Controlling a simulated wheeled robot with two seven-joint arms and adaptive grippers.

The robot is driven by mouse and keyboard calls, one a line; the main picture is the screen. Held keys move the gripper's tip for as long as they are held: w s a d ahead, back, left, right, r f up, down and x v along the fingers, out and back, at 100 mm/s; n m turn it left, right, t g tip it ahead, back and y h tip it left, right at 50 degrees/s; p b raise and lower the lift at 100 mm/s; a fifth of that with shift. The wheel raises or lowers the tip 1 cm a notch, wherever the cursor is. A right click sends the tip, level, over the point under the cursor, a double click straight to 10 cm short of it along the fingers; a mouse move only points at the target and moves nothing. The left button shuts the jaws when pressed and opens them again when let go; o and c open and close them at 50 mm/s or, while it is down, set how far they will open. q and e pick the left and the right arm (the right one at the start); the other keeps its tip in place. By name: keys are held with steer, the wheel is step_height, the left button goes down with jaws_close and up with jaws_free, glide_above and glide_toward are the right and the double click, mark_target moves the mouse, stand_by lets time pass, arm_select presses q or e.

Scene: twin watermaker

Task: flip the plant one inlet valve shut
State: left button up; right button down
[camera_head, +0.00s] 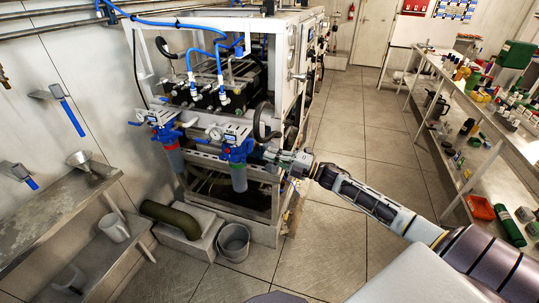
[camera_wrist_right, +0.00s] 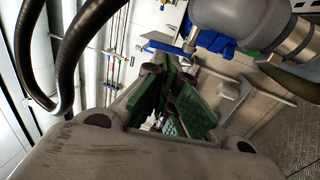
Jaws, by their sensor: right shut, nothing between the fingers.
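My right gripper (camera_head: 266,154) reaches in from the right to the front of the white-framed watermaker (camera_head: 228,187), beside the nearer blue filter head (camera_head: 238,150). In the right wrist view, its green-padded fingers (camera_wrist_right: 165,105) are shut with nothing between them. A flat blue lever-like piece (camera_wrist_right: 165,47) shows just beyond the fingers; I cannot tell whether they touch it. A grey metal fitting (camera_wrist_right: 255,25) is close by at the upper right. I cannot tell for sure which part is the plant one inlet valve or how its handle stands. My left gripper is not in view.
A second blue filter head (camera_head: 160,122) is farther left. Blue-handled levers (camera_head: 72,118) are on the left wall. A black hose (camera_wrist_right: 75,50) loops close to my right gripper. A grey bucket (camera_head: 233,242) stands on the floor. Shelves (camera_head: 470,120) line the right side.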

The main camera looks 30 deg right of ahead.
steer(key=v, duration=0.8)
steer(key=shift+s+d+f+b, duration=0.2)
steer(key=shift+s+f+b, duration=0.1)
steer(key=shift+b, duration=0.15)
stand_by(0.3)
stand_by(0.4)
